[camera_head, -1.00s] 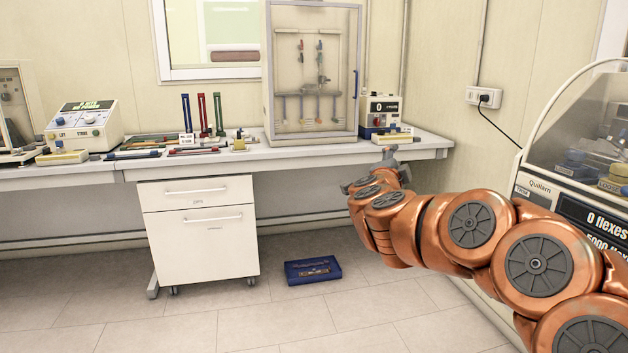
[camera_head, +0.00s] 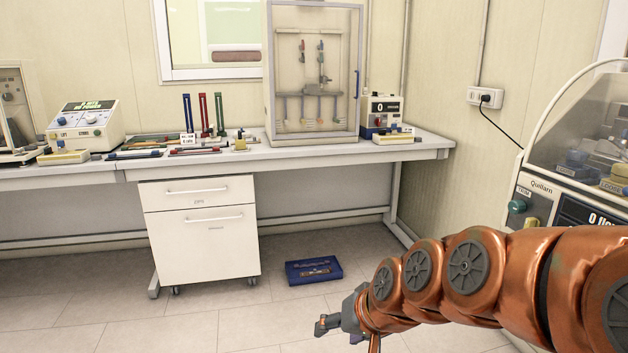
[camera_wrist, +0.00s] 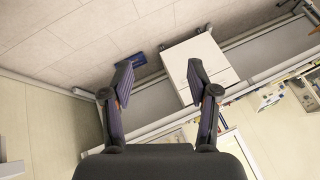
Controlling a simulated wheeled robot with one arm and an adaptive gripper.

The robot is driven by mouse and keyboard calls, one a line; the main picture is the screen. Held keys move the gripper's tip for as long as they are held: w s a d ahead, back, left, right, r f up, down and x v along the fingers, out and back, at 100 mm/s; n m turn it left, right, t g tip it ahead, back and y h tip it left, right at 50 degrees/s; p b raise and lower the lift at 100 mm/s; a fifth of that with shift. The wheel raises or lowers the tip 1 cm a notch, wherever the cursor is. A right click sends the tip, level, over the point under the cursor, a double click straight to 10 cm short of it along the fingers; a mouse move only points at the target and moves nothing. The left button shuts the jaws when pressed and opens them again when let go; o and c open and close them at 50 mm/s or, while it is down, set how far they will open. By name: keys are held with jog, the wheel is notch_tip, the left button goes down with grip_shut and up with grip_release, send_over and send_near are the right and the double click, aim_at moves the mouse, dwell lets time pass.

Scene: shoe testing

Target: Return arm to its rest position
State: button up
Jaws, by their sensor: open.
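My gripper (camera_head: 338,328) is low at the bottom middle of the head view, over the floor, in front of the bench. My copper-coloured arm reaches to it from the right edge. In the wrist view my gripper (camera_wrist: 158,95) has its two dark fingers spread apart with nothing between them. The wrist picture looks tilted over, with floor at the top and the bench at the right.
A white bench (camera_head: 330,153) with several instruments runs along the back wall. A white drawer unit (camera_head: 207,240) stands under it. A blue tray (camera_head: 313,271) lies on the floor. A machine with a clear cover (camera_head: 590,125) stands at the right.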

jog(key=s+d+f+g+h, duration=0.1)
jog(key=s+d+f+g, duration=0.3)
jog(key=s, duration=0.5)
jog(key=s+d+f+g+h, duration=0.1)
jog(key=s+d+g+h, duration=0.1)
jog(key=s+d, duration=0.5)
jog(key=s+d+f+g+h, duration=0.1)
jog(key=s+d+f+g, duration=0.2)
jog(key=s, duration=0.8)
notch_tip(320, 180, up, 18)
jog(key=w+t+p, duration=0.1)
jog(key=p, duration=1.5)
jog(key=shift+w+a+t, duration=0.2)
jog(key=shift+w+t, duration=0.15)
jog(key=shift+t, duration=0.05)
jog(key=shift+f, duration=0.15)
jog(key=shift+c, duration=0.5)
